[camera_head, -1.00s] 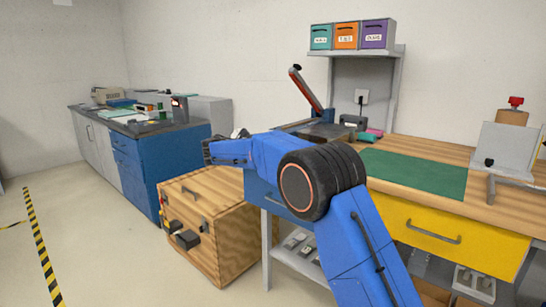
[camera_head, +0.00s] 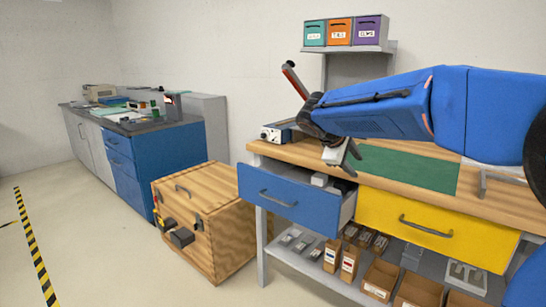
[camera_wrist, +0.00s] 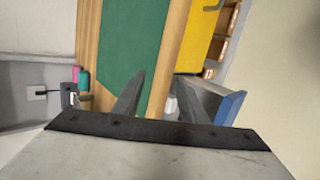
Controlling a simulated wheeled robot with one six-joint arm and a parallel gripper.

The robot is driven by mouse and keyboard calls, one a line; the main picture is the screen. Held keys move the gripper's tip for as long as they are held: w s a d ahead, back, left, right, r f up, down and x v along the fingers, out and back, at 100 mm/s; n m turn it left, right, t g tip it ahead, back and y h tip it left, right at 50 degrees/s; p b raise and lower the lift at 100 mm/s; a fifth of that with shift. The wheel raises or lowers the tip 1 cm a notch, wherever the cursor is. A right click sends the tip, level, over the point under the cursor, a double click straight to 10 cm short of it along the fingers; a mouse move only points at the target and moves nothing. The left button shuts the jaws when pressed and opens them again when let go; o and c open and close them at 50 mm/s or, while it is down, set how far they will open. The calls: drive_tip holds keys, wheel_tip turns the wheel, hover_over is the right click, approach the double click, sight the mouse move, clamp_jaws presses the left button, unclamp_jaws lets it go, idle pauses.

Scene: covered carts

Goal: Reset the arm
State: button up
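My gripper (camera_head: 340,155) points down above the front edge of the workbench, over the open blue drawer (camera_head: 290,195). My blue arm reaches to it from the right of the head view. In the wrist view, the two dark fingers of my gripper (camera_wrist: 158,85) stand apart with nothing held between them. The bench's wooden edge and green mat (camera_wrist: 120,40) show beyond them. A corner of the blue drawer (camera_wrist: 231,106) shows at the right. The arm hides part of the bench top and back.
The workbench has a closed yellow drawer (camera_head: 430,224) and a lower shelf with cardboard boxes (camera_head: 380,278). A red-handled lever (camera_head: 294,80) rises behind the gripper. A wooden crate (camera_head: 205,220) stands left of the bench. Open floor lies at the left.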

drive_tip(key=s+d+f+m+g+y, duration=0.1)
drive_tip(key=s+d+f+m+y, duration=0.15)
drive_tip(key=s, duration=0.85)
drive_tip(key=s+d+f+m+g+y, duration=0.1)
drive_tip(key=s+d+f+m, duration=0.25)
drive_tip(key=s, duration=0.75)
drive_tip(key=s+a+f+m+y, duration=0.1)
drive_tip(key=s+f+m+y, duration=0.1)
drive_tip(key=s+f, duration=0.3)
drive_tip(key=s+a+f+m+y, duration=0.1)
drive_tip(key=s+f, duration=0.5)
drive_tip(key=s, duration=0.6)
drive_tip(key=shift+s+m+t+y, duration=0.15)
drive_tip(key=shift+m+t+y, duration=0.3)
drive_tip(key=shift+m, duration=0.25)
